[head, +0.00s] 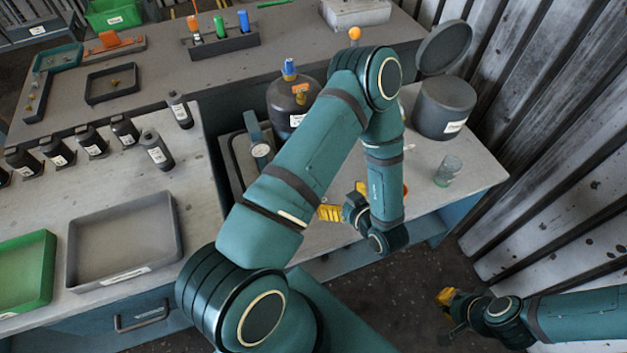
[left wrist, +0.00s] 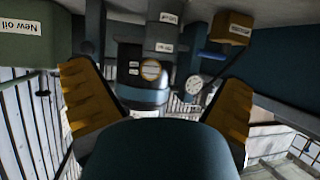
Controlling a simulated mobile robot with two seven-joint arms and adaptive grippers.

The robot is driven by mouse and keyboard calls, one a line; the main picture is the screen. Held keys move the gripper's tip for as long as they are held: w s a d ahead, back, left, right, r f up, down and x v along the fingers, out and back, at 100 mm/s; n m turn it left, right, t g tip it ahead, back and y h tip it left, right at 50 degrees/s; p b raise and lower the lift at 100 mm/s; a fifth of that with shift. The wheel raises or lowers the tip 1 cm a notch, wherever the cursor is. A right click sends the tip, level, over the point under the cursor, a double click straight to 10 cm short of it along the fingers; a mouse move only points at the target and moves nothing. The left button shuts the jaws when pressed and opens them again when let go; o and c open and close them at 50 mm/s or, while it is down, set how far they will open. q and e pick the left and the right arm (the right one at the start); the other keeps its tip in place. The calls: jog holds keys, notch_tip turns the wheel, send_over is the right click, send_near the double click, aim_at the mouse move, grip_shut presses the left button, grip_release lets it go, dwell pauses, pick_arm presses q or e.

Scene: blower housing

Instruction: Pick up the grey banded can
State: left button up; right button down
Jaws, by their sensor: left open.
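I cannot single out a grey can with a clear band in either view. Several dark grey labelled cans stand on the left bench, among them a nearer one (head: 157,150) and a farther one (head: 180,110). A grey drum (head: 445,106) with a raised lid stands at the right. My left gripper (head: 345,202) is partly hidden by its arm, over the middle bench. In the left wrist view its yellow fingers (left wrist: 160,105) are spread apart, with nothing clearly held. My right gripper (head: 446,302) is at lower right, away from the benches; its jaws are unclear.
A dark round vessel (head: 283,112) and a dial (head: 262,151) are behind my left arm; the dial (left wrist: 194,85) shows in the wrist view. A clear tumbler (head: 448,170) stands near the bench edge. A grey tray (head: 78,245) and a green tray (head: 48,265) are left.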

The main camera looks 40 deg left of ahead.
pick_arm(q)
jog(key=x, duration=0.7)
jog(key=shift+s+a+b, duration=0.2)
jog(key=shift+b, duration=0.15)
jog(key=shift+b+x, duration=0.35)
jog(key=shift+x, duration=2.75)
jog(key=shift+w+a+r, duration=0.1)
jog(key=shift+r, duration=0.05)
jog(key=c, duration=1.4)
